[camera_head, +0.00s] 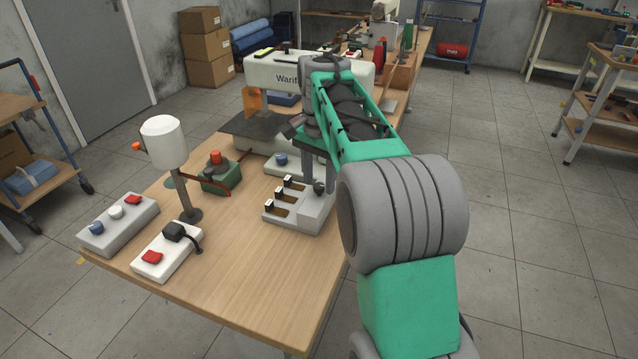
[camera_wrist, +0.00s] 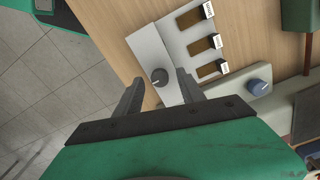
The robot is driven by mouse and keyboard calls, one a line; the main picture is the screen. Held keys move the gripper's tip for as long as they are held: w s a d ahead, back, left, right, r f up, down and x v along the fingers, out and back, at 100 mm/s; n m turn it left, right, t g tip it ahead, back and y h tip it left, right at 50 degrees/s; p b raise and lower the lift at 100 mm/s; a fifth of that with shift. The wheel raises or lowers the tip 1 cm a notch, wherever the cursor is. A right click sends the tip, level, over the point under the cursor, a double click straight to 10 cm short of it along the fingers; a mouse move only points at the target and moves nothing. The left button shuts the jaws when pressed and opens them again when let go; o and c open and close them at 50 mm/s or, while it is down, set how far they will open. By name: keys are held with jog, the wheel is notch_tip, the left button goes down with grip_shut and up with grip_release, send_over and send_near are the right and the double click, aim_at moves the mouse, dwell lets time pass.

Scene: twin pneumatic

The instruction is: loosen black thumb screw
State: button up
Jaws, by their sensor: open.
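The black thumb screw (camera_wrist: 159,75) is a dark round knob with a pale line on its top. It stands on a light grey plate (camera_wrist: 148,45) of the slotted unit, and it also shows in the head view (camera_head: 319,187). In the wrist view my gripper (camera_wrist: 160,84) is open, with one finger to each side of the screw. The fingers seem to be above the screw; I cannot tell the exact height, and no contact shows. In the head view my arm hides part of the area behind the unit.
The slotted unit (camera_head: 300,222) has three slots with black-and-white levers beside the screw. A grey box with a blue knob (camera_wrist: 259,87) stands close by. A green box with a red button (camera_head: 220,178), a lamp-like post (camera_head: 165,145) and switch boxes stand left. The table front (camera_head: 250,290) is clear.

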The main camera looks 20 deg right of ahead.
jog(key=shift+f, duration=0.25)
jog(key=shift+c, duration=0.5)
grip_shut()
